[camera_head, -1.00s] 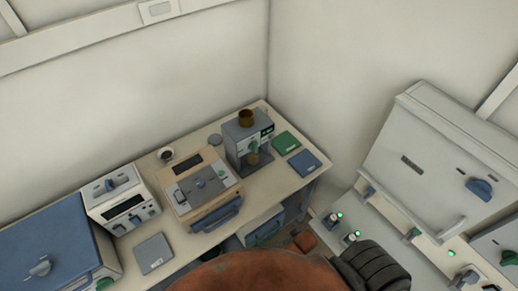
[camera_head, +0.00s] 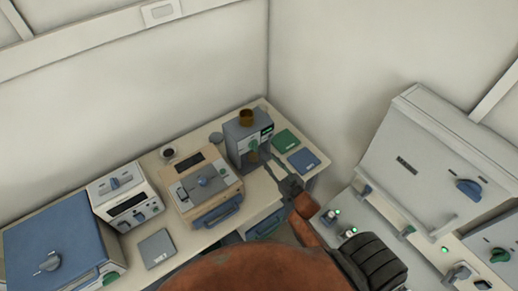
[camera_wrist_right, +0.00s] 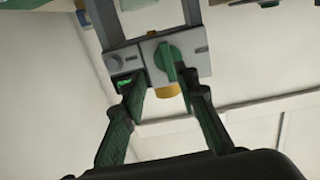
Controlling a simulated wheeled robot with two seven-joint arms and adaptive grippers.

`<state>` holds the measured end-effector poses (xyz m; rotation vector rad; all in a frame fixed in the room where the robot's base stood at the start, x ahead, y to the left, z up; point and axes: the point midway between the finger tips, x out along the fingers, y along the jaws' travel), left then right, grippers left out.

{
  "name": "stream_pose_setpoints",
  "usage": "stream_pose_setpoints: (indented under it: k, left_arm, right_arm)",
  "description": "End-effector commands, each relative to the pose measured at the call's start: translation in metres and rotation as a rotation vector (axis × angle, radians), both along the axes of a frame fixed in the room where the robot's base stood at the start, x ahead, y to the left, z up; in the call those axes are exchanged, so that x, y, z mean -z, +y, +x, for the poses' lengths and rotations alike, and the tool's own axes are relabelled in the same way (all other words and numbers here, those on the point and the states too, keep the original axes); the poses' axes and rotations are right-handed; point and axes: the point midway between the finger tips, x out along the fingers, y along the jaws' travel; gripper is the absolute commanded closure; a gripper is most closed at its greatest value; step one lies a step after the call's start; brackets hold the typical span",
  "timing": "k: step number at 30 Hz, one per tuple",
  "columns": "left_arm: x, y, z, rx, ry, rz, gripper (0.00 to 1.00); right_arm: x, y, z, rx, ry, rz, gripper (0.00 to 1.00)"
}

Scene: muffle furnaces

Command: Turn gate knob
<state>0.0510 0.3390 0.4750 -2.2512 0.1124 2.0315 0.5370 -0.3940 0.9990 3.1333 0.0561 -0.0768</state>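A small grey machine (camera_head: 240,137) with a brown cup-shaped top stands at the back right of the bench. A green knob (camera_head: 254,145) is on its front, beside a small lit display. In the right wrist view the machine appears upside down, and the green knob (camera_wrist_right: 164,56) shows just beyond the fingertips. My right gripper (camera_head: 269,161) points at the machine's front, its fingers apart and nothing held. In the wrist view one finger (camera_wrist_right: 158,82) of the open pair overlaps the knob's edge; I cannot tell whether it touches. My left gripper is not in view.
Green (camera_head: 285,140) and blue (camera_head: 303,160) pads lie right of the machine. A large grey furnace (camera_head: 430,170) stands at the right.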

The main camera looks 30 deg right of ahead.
Motion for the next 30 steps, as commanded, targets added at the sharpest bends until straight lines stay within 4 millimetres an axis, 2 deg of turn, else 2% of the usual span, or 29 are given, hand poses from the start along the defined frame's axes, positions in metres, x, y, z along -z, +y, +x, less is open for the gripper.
stream_pose_setpoints:
  k: [7,18,24,30]
  left_arm:
    - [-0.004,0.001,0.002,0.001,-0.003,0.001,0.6]
    - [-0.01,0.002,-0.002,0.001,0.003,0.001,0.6]
    - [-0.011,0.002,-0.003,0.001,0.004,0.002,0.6]
    - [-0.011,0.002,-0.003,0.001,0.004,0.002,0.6]
  right_arm:
    - [-0.012,0.009,0.017,-0.045,-0.052,0.01,0.72]
    - [-0.011,0.013,0.071,-0.043,-0.049,0.01,0.72]
    - [-0.01,0.014,0.081,-0.043,-0.048,0.01,0.72]
    - [-0.01,0.014,0.082,-0.043,-0.048,0.009,0.72]
